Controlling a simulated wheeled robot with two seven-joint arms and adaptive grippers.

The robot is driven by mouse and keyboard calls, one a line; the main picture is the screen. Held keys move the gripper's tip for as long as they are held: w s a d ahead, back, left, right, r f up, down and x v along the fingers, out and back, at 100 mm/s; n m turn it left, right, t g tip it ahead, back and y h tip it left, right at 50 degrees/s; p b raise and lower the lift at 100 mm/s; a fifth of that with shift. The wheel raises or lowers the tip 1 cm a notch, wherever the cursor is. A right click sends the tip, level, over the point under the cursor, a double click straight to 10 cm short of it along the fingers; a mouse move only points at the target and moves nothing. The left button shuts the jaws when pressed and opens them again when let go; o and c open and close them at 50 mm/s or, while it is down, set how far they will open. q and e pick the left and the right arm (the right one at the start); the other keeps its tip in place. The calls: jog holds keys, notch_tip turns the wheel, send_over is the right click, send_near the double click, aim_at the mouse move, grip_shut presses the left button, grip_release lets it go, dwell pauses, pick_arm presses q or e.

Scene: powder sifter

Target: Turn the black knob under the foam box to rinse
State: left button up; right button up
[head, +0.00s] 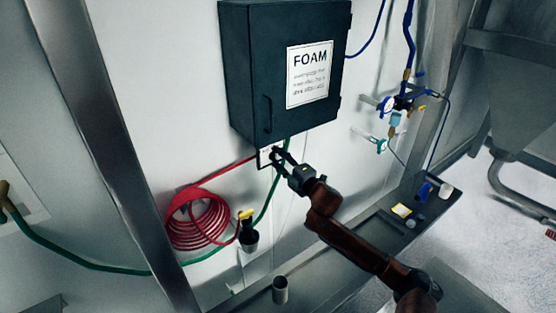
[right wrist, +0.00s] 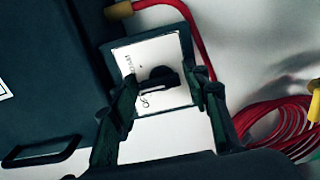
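The dark foam box (head: 268,75) hangs on the white wall with a white FOAM label. Under it is a small plate, and in the right wrist view its white face (right wrist: 140,60) carries the black knob (right wrist: 158,78). My right gripper (head: 279,156) is at this plate in the head view and hides most of it. In the right wrist view the right gripper's fingers (right wrist: 163,95) are apart, one on each side of the knob, with gaps between them and it. The lettering on the plate is too small to read surely. My left gripper is not in view.
A coiled red hose (head: 198,220) hangs on the wall below left of the box, and a green hose (head: 268,200) runs down beside it. Blue hoses and valves (head: 395,103) are at the right. A metal cup (head: 280,290) stands below.

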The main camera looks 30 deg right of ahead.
jog(key=shift+o, duration=1)
jog(key=s, duration=1.2)
jog(key=shift+d, duration=0.45)
